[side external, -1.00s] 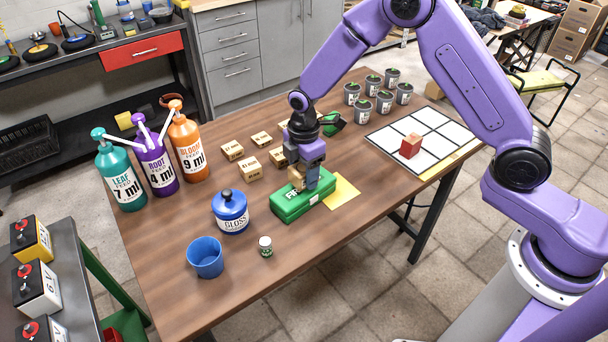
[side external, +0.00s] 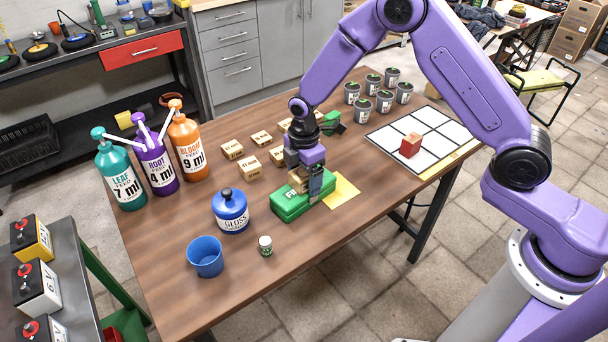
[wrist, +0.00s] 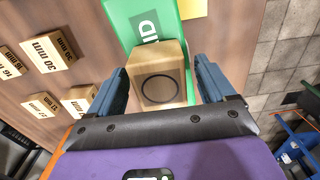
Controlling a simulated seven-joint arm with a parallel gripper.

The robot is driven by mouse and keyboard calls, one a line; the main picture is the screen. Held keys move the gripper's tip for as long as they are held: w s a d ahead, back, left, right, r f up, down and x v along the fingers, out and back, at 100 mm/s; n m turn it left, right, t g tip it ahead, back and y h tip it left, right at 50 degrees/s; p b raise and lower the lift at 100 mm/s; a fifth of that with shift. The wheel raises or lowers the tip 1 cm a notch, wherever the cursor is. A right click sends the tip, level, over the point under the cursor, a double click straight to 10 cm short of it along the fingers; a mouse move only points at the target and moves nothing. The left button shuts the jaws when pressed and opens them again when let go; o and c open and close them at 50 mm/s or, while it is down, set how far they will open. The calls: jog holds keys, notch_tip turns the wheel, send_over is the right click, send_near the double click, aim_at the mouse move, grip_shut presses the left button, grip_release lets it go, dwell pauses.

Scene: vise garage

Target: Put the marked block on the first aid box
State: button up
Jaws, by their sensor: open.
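The marked block (wrist: 160,86) is a tan wooden cube with a black circle on the face toward the wrist camera. In the side view the block (side external: 297,181) appears to rest on top of the green first aid box (side external: 287,206), toward its middle. The box (wrist: 155,22) shows white lettering in the wrist view, partly hidden by the block. My gripper (wrist: 165,78) is open, with one blue-grey finger on each side of the block and visible gaps between. In the side view my gripper (side external: 308,182) is low over the box and partly hides the block.
Several wooden blocks with mm labels (side external: 250,168) lie behind the box. A yellow sheet (side external: 345,190) lies to its right, a blue GLOSS jar (side external: 231,212) to its left. A blue cup (side external: 205,257), small jar (side external: 265,246), pump bottles (side external: 188,148) and white grid with red block (side external: 410,146) surround.

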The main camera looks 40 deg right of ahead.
aim_at(304, 172)
notch_tip(304, 172, up, 12)
dwell(0.5)
jog(key=shift+s+r, duration=0.1)
jog(key=shift+r, duration=0.05)
jog(key=s+d+r+m, duration=0.1)
jog(key=s+d, duration=0.3)
jog(key=s, duration=0.6)
jog(key=s+d+r+m, duration=0.2)
jog(key=s+d+r, duration=0.1)
jog(key=s, duration=0.8)
jog(key=s+d+r+m, duration=0.2)
jog(key=s+d, duration=0.2)
jog(key=s, duration=0.7)
jog(key=shift+s+d, duration=0.25)
jog(key=shift+d, duration=0.1)
